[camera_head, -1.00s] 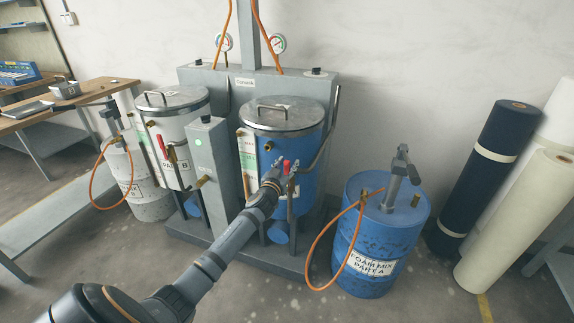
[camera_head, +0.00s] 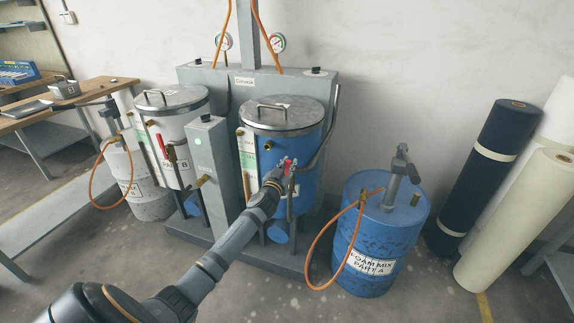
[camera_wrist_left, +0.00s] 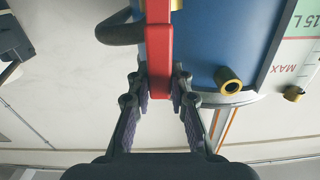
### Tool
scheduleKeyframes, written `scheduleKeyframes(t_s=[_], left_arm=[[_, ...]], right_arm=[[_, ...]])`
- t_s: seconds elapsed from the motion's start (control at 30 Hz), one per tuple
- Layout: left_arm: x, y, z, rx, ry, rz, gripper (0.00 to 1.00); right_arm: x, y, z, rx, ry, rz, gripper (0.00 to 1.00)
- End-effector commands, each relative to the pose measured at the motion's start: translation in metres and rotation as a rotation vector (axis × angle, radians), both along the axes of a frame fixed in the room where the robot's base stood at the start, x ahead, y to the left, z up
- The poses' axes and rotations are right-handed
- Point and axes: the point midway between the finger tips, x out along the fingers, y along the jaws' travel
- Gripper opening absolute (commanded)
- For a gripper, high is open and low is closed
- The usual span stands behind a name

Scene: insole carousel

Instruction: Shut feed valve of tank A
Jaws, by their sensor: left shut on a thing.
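The blue tank (camera_head: 262,152) with a steel lid stands in the grey frame, right of the white tank marked B. A red valve handle (camera_head: 289,167) is at its front right. My left gripper (camera_head: 284,172) is at this handle. In the left wrist view the blue tank (camera_wrist_left: 205,45) fills the upper right, and the red handle (camera_wrist_left: 159,55) runs down between the fingers of my left gripper (camera_wrist_left: 160,85). The fingers are closed on the handle. The valve body behind it is mostly hidden. My right gripper is not in view.
The white tank (camera_head: 168,128) with its own red handle stands left of a grey control post (camera_head: 207,165). A blue drum (camera_head: 383,235) with an orange hose stands to the right. Rolls (camera_head: 494,170) lean at the far right. Floor in front is clear.

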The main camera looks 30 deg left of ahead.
Motion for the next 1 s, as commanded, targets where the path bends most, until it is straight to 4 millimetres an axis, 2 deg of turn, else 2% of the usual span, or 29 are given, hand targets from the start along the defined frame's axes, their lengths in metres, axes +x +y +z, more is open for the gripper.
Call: scheduleKeyframes(t_s=[0.43,0.77,1.0], left_arm=[[0.008,-0.036,-0.011,0.347,0.084,-0.001,0.00],[0.015,-0.061,-0.029,0.652,0.157,-0.001,0.00],[0.018,-0.076,-0.048,0.875,0.211,-0.001,0.00]], right_arm=[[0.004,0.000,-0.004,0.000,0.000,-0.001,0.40],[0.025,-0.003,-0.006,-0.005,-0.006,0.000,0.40],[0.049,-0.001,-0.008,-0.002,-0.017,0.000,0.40]])
